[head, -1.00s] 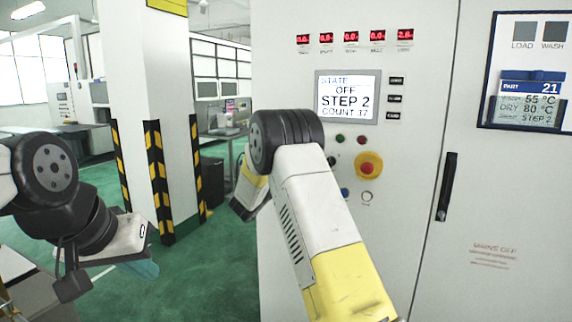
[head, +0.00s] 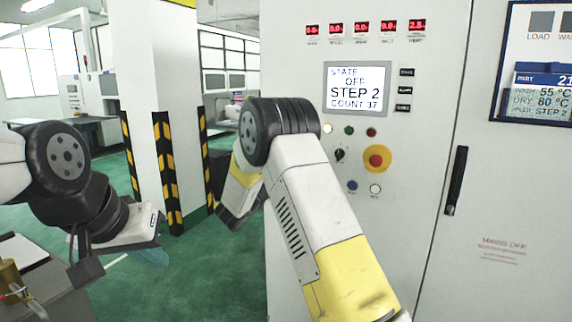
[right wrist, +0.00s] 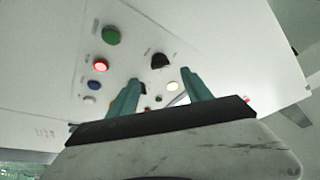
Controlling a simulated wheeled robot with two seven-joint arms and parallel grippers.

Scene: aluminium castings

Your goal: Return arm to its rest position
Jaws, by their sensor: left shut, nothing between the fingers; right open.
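My right arm (head: 315,215) rises from the bottom in front of the grey-white control cabinet (head: 400,250) and bends back at a black joint. Its far end (head: 238,190) points down-left, beside the cabinet's left edge; its fingers are hidden in the head view. In the right wrist view my right gripper (right wrist: 160,92) has two teal fingers apart with nothing held, and panel buttons show beyond them. My left gripper (head: 150,256) is low at the left, its teal fingers shut and empty, clear of the cabinet.
The cabinet carries a display (head: 357,88) reading "OFF STEP 2", a red stop button (head: 376,158) on yellow, a black selector knob (head: 340,155) and a black handle (head: 456,180). A striped pillar (head: 165,170) stands behind. Green floor (head: 215,280) is open between the left gripper and cabinet.

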